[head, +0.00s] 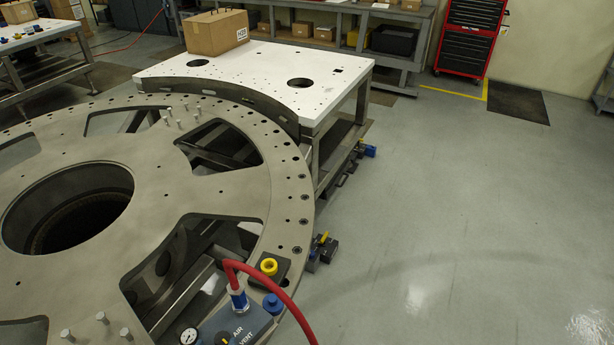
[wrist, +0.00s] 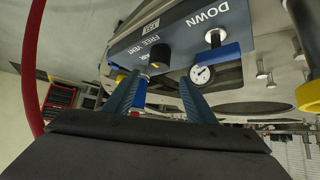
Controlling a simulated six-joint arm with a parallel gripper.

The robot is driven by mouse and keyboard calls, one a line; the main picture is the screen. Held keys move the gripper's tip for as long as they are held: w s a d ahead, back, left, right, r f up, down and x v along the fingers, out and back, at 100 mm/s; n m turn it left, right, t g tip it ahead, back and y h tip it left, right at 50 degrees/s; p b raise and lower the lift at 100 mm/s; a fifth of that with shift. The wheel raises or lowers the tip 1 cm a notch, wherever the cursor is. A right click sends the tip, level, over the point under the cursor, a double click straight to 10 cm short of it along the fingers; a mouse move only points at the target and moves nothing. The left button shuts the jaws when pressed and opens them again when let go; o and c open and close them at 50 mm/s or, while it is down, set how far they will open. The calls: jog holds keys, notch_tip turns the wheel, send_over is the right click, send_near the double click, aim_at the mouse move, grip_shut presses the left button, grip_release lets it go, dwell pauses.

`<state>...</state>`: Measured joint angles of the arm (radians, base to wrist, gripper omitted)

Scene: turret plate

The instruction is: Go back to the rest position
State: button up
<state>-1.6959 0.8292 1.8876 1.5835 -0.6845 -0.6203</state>
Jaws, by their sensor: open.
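My gripper (wrist: 158,78) shows only in the wrist view. Its two blue-grey fingers are spread apart, with nothing clearly held between them. Beyond the fingertips is a blue-grey control panel (wrist: 180,45) marked DOWN, FREE and VENT, with a black knob (wrist: 159,56), a round gauge (wrist: 202,75) and a blue-handled part (wrist: 215,55). A small blue and white part shows between the fingers, partly hidden. I cannot tell whether the fingers touch anything. In the head view the panel (head: 255,322) sits at the bottom, with a red hose (head: 290,305) rising from a blue fitting (head: 238,298).
The large grey turret plate (head: 165,188) fills the left, with a wide central hole and several pins. A white table (head: 270,70) behind carries a cardboard box (head: 215,32). The floor (head: 450,200) at right is clear.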

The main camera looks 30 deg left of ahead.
jog(key=w+a+r+n+g+y, duration=0.15)
jog(key=w+a+r+n, duration=0.3)
jog(key=w+r, duration=0.45)
jog(key=w+d+m+g+h+b, duration=0.1)
jog(key=w+d+m+b, duration=0.1)
jog(key=w+d, duration=0.6)
jog(key=w+d+m+g+b, duration=0.1)
jog(key=w+d+m, duration=0.1)
jog(key=w+d, duration=0.6)
jog(key=s+d+f+m+g+h+b, duration=0.1)
jog(key=s+d+m, duration=0.1)
jog(key=d, duration=1)
jog(key=s+d+f+m+g+h+b, duration=0.1)
jog(key=s+d+f+m+h, duration=0.1)
jog(key=d, duration=0.9)
jog(key=s+d+m+g+h, duration=0.1)
jog(key=s+d, duration=0.3)
jog(key=d, duration=0.3)
jog(key=s+d+f+m+g+h+b, duration=0.1)
jog(key=s+d, duration=0.3)
jog(key=d, duration=0.4)
jog(key=shift+s+f+m, duration=0.2)
jog(key=shift+s+m, duration=0.2)
jog(key=shift+m, duration=0.15)
